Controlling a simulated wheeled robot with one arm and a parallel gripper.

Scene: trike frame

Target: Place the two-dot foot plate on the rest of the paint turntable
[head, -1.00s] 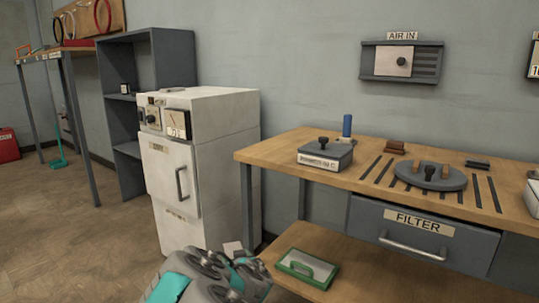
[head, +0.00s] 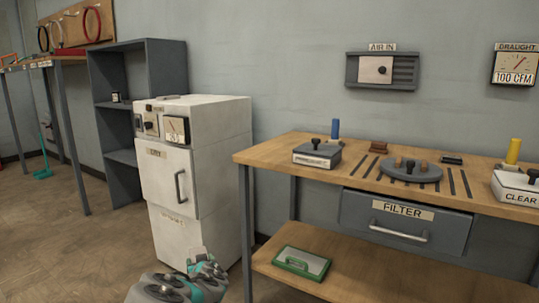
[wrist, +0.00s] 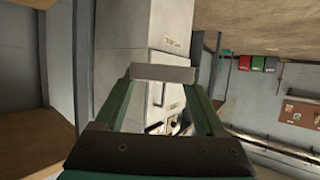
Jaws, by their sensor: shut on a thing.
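A grey oval disc, which looks like the paint turntable (head: 410,174), stands on the slotted part of the wooden bench in the head view. It carries a black knob and brown upright pieces; I cannot tell which part is the rest. In the wrist view my gripper (wrist: 163,75) is shut on a flat pale grey plate (wrist: 163,72), held crosswise between the green fingertips. Its dots do not show. In the head view my arm is low at the bottom, left of the bench and well away from the turntable; the fingertips are unclear there.
Below are the FILTER drawer (head: 360,212) and a shelf with a green-framed tray (head: 301,263). A white cabinet (head: 215,140) stands left; floor is open further left.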

